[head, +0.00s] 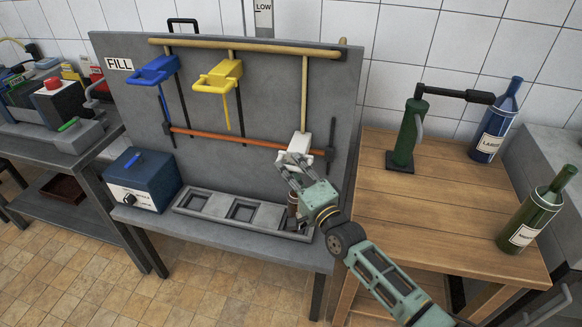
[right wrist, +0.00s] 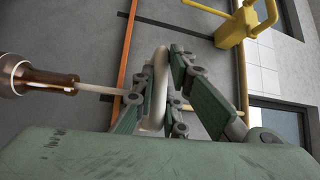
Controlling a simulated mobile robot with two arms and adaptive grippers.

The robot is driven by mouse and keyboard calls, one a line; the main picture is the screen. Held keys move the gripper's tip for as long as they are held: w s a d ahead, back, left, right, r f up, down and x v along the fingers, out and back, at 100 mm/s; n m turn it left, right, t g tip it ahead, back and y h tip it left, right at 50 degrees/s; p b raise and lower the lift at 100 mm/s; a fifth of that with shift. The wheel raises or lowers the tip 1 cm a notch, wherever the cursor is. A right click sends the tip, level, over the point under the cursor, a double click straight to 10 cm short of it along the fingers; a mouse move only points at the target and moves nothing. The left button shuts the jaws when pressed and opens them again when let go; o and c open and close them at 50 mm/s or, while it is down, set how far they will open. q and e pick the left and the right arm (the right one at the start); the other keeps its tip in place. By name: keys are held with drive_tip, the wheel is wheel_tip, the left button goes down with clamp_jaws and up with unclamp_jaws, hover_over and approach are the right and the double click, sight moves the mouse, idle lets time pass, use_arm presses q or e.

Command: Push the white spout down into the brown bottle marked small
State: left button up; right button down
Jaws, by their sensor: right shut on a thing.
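The white spout (head: 297,147) is in my right gripper (head: 292,172), in front of the grey panel. In the right wrist view, the spout's rounded white body (right wrist: 158,85) sits between the fingers (right wrist: 158,100). Its thin white tube reaches left to the mouth of the brown bottle (right wrist: 40,80); the tube's end seems to be in the mouth, how deep I cannot tell. In the head view the brown bottle (head: 293,203) stands at the right end of the grey tray, below the gripper and partly hidden by it. Its label cannot be read. My left gripper is not in view.
The grey tray (head: 184,208) has free compartments left of the bottle. Blue (head: 155,70) and yellow (head: 222,76) spouts hang on the panel. A blue box (head: 142,180) stands left. The wooden table at right holds a green corker (head: 408,135), blue bottle (head: 495,122) and green bottle (head: 537,210).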

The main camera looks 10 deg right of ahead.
drive_tip(key=shift+f+b, duration=0.35)
drive_tip(key=shift+f, duration=0.55)
drive_tip(key=c, duration=1.8)
unclamp_jaws()
drive_tip(key=shift+d+r, duration=0.1)
drive_tip(key=shift+o, duration=0.2)
drive_tip(key=v, duration=1.2)
